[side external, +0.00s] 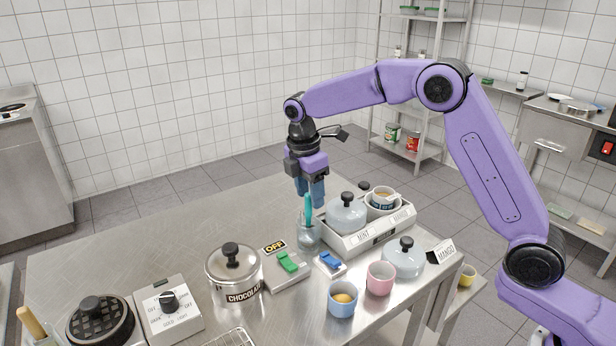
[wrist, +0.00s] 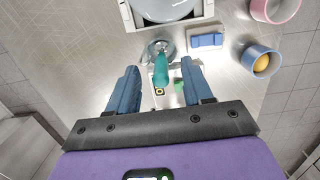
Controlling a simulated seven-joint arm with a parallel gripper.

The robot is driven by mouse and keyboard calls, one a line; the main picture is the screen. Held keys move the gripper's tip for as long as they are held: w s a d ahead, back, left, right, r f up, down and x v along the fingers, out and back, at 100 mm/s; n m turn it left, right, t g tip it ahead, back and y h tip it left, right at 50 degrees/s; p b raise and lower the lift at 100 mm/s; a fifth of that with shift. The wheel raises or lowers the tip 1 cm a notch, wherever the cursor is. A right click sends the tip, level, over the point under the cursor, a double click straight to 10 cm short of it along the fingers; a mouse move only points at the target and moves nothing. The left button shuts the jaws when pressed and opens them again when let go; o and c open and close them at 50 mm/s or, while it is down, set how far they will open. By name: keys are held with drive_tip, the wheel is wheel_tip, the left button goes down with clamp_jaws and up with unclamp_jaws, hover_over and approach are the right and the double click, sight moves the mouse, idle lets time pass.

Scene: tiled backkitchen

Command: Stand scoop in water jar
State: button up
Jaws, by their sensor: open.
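A teal scoop (side external: 308,208) stands nearly upright in a clear glass water jar (side external: 307,238), with its handle sticking up above the rim. In the wrist view, the scoop (wrist: 161,70) rises from the jar (wrist: 153,45), toward the gap between my fingers. My gripper (side external: 313,198) points down close by the handle's top. Its blue fingers (wrist: 159,72) are spread apart, with nothing clamped between them. The scoop's lower end is hard to make out through the glass.
In front are a green-switch box (side external: 288,268), a blue-switch block (side external: 330,263), a chocolate pot (side external: 233,275), a blue cup (side external: 342,300) and a pink cup (side external: 380,279). The table behind left is clear.

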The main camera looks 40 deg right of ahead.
wheel_tip(320, 180, up, 17)
drive_tip(key=a, duration=0.2)
idle(0.5)
drive_tip(key=shift+r, duration=0.1)
idle(0.8)
drive_tip(key=s+d+f+m+y, duration=0.15)
drive_tip(key=s+f, duration=0.35)
drive_tip(key=s, duration=0.9)
drive_tip(key=s+d+f+m, duration=0.15)
drive_tip(key=s+f, duration=0.35)
drive_tip(key=s, duration=0.9)
drive_tip(key=s+d+f+m, duration=0.2)
drive_tip(key=s+d+f, duration=0.4)
drive_tip(key=s, duration=0.5)
drive_tip(key=shift+d+f, duration=0.2)
drive_tip(key=shift+d, duration=0.1)
